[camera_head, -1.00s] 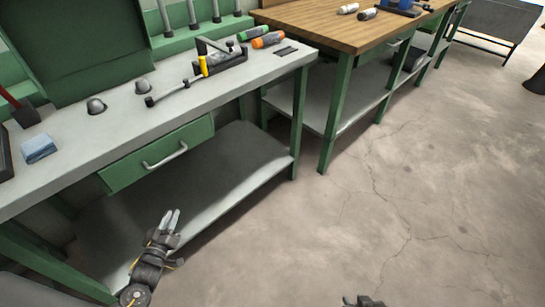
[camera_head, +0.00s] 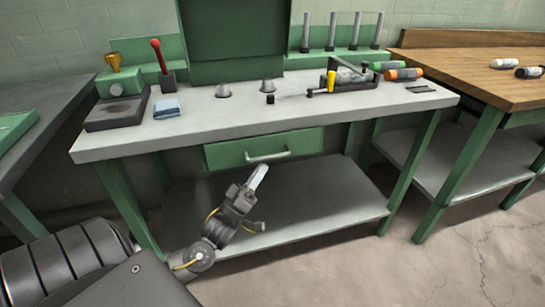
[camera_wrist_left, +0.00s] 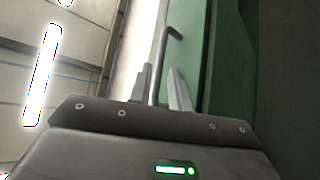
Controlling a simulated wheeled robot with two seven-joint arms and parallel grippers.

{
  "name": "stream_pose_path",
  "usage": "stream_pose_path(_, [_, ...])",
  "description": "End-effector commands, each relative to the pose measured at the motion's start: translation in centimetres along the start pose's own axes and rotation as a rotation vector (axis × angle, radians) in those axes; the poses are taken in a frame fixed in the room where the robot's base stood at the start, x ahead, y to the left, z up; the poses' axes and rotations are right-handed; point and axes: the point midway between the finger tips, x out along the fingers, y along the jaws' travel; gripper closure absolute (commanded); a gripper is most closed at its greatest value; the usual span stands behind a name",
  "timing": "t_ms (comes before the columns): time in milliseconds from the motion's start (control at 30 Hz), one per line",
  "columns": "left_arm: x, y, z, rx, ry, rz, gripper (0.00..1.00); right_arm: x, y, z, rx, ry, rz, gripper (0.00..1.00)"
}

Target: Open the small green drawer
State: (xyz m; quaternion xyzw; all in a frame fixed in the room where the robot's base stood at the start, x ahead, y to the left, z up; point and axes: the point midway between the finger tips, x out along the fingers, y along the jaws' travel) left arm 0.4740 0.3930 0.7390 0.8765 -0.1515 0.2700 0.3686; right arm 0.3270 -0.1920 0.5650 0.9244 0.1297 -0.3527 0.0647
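The small green drawer (camera_head: 225,155) sits under the grey workbench top and looks closed. Its pale bar handle (camera_head: 268,155) is on the front face. My left gripper (camera_head: 262,168) is just below and in front of the handle, pointing up at it. In the left wrist view, the two fingers (camera_wrist_left: 160,88) stand apart, with the handle bar (camera_wrist_left: 160,55) running between them and the green drawer front (camera_wrist_left: 190,40) beyond. Whether the fingers touch the bar is unclear. My right gripper is out of view.
Below the drawer is a grey lower shelf (camera_head: 330,205). A wooden-topped bench (camera_head: 470,75) stands right; floor (camera_head: 400,270) is clear in front.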

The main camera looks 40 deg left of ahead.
Motion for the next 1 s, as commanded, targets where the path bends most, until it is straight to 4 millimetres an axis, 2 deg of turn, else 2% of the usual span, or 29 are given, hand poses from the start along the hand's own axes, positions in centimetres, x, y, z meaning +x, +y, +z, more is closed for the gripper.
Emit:
stream_pose_path(100, [2.3, 0.0, -0.1, 0.002, 0.001, 0.002, 0.80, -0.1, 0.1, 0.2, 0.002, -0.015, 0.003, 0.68])
stream_pose_path(333, [5.0, -0.1, 0.0, 0.001, 0.000, 0.000, 0.80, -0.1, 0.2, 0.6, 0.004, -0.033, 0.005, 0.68])
stream_pose_path(700, [5.6, -0.1, 0.1, 0.001, -0.001, -0.002, 0.80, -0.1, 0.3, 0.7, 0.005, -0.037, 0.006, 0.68])
stream_pose_path(733, [5.6, -0.1, 0.1, 0.001, -0.001, -0.002, 0.82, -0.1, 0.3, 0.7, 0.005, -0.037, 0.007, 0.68])
stream_pose_path(867, [5.6, -0.1, 0.0, 0.001, -0.001, -0.002, 0.99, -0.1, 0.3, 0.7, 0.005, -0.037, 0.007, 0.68])
stream_pose_path(1000, [5.6, -0.1, 0.0, 0.001, -0.001, -0.002, 1.00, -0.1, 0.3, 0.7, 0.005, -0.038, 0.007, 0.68])
